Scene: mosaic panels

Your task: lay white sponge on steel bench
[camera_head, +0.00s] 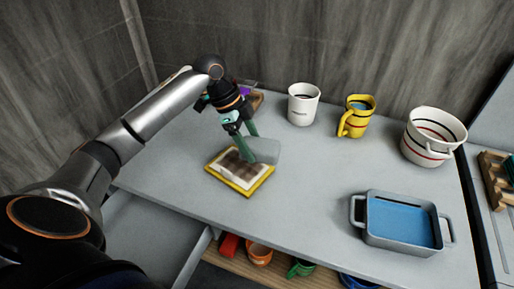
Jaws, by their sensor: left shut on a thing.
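My left gripper (247,157) reaches in from the left, pointing down over the steel bench (320,180). Its green fingers are shut on a pale, greyish-white block, which looks like the white sponge (265,151). The sponge is at the upper right edge of a yellow-framed panel (238,189) with a white and brown face, lying flat on the bench. The fingers hide part of the panel and sponge. I cannot tell whether the sponge touches the panel or the bench. My right gripper is out of view.
A white mug (303,106), a yellow mug (357,119) and a striped white pot (433,137) stand along the back. A grey tray (391,247) with a blue inside stands at front right. A brown item (257,101) is behind the gripper. The bench middle is clear.

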